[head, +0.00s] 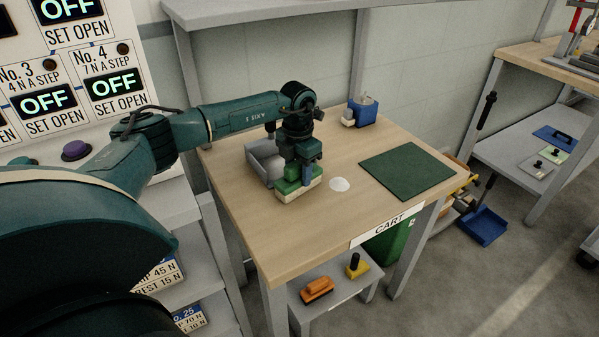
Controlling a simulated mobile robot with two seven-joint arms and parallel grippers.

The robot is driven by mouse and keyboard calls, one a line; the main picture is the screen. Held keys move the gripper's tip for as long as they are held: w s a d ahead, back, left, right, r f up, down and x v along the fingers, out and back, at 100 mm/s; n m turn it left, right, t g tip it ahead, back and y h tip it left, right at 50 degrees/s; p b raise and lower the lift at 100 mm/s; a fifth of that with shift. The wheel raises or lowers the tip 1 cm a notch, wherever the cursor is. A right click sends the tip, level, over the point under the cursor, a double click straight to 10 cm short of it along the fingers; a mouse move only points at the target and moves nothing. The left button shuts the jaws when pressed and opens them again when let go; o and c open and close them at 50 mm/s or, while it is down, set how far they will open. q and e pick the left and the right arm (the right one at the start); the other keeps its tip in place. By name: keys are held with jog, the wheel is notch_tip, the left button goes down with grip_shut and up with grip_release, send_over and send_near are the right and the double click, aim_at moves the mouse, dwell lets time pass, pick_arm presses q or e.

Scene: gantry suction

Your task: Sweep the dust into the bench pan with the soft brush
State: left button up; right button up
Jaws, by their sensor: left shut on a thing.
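The dust (339,184) is a small white patch on the wooden bench top (300,235). The bench pan (262,158) is a grey open tray on the bench, partly hidden behind my left gripper. My left gripper (302,171) points down and is shut on the soft brush (291,189), which has a green body and pale bristles. The brush is at or just above the bench top, between the pan and the dust, left of the dust and apart from it. I cannot tell whether the bristles touch the wood. My right gripper is not in view.
A dark green mat (408,172) lies on the right of the bench. A blue box-like item (363,111) stands at the back. An orange brush (317,289) and a yellow block with a black knob (356,266) lie on the shelf below. The bench's front is clear.

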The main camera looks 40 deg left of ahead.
pick_arm(q)
jog(key=shift+r+p, duration=2.9)
jog(key=shift+r, duration=0.7)
jog(key=shift+f, duration=0.1)
